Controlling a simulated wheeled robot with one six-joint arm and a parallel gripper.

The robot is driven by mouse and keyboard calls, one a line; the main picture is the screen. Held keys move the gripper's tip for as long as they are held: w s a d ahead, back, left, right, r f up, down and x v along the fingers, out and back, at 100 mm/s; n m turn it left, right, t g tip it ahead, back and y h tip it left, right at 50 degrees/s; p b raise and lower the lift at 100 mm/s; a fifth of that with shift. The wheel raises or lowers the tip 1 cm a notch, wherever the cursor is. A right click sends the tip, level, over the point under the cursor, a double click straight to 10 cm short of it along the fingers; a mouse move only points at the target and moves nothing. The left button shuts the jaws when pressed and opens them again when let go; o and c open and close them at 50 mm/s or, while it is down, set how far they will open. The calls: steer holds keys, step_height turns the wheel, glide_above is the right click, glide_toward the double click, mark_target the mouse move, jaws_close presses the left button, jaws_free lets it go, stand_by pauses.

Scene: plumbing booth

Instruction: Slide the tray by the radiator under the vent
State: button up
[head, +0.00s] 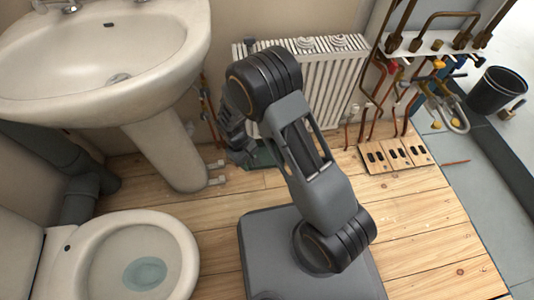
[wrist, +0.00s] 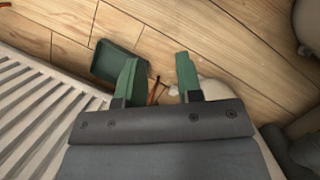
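A dark green tray (wrist: 112,60) lies on the wooden floor beside the radiator (wrist: 28,105) in the wrist view. A small part of the tray (head: 265,154) shows in the head view, at the foot of the radiator (head: 330,80); my arm hides the rest. My gripper (wrist: 158,57) is open, its two green fingers apart with nothing held between them. The left finger overlaps the tray's right side in the wrist view; I cannot tell whether they touch. In the head view my gripper is mostly hidden behind my arm. I cannot make out the vent.
The sink pedestal (head: 170,150) stands left of my gripper, with a toilet (head: 130,255) at front left. Copper pipes and valves (head: 425,85) and a slotted wooden plate (head: 397,155) are to the right. The floorboards (head: 430,215) at front right are clear.

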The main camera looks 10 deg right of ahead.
steer(key=s+d+r+m+t, duration=0.2)
steer(key=d+r, duration=0.2)
steer(key=r, duration=0.4)
steer(key=s+d+r+m+t+y, duration=0.1)
steer(key=s+d+r+m+t, duration=0.1)
steer(key=d+r, duration=0.3)
steer(key=s+d+r+m+t+y, duration=0.1)
steer(key=s+d+r+m, duration=0.2)
steer(key=r, duration=1)
steer(key=shift+s+d+t, duration=0.4)
steer(key=shift+s+d, duration=0.2)
steer(key=shift+d, duration=0.5)
